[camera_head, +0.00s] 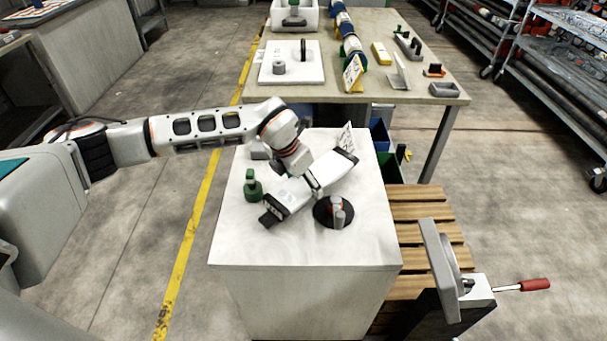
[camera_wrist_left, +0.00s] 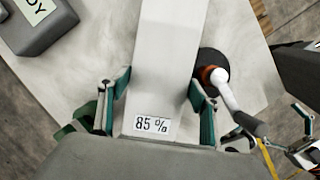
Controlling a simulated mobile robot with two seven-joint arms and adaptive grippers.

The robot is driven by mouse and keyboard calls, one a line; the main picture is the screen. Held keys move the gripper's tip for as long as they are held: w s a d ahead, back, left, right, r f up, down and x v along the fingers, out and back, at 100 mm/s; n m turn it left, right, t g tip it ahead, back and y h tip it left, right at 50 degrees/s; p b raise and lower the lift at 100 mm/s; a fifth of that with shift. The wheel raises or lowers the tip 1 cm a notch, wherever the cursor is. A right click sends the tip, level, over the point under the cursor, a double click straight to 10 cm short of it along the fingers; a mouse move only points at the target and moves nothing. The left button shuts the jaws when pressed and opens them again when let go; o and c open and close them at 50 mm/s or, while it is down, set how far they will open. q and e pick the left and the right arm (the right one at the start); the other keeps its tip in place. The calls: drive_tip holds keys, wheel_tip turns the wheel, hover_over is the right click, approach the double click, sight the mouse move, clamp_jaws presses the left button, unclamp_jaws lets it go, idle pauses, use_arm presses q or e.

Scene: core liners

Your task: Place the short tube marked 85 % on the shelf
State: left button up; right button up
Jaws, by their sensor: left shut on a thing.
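My left gripper (camera_head: 272,214) is low over the pale cabinet top, between a green object and a black disc. In the left wrist view its two teal-padded fingers (camera_wrist_left: 157,100) stand on either side of a long white piece marked "85 %" (camera_wrist_left: 165,60) and are shut on it. The label faces my camera near the palm. In the head view my white wrist parts make the piece hard to tell apart. Metal wheeled shelves (camera_head: 562,80) stand at the far right; which shelf is meant I cannot tell. My right gripper cannot be made out in the head view.
The green object (camera_head: 252,188) and the black disc (camera_head: 322,217) with a post stand close by on the cabinet. A white sign (camera_head: 347,138) stands at its back. A crowded table (camera_head: 430,92) is behind. A red-handled clamp (camera_head: 450,270) is at front right.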

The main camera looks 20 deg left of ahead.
use_arm(q)
drive_tip(key=shift+w+d+f, duration=0.1)
drive_tip(key=shift+f, duration=0.45)
drive_tip(key=o, duration=2.1)
drive_tip(key=shift+f, duration=0.15)
drive_tip(key=shift+c, duration=0.2)
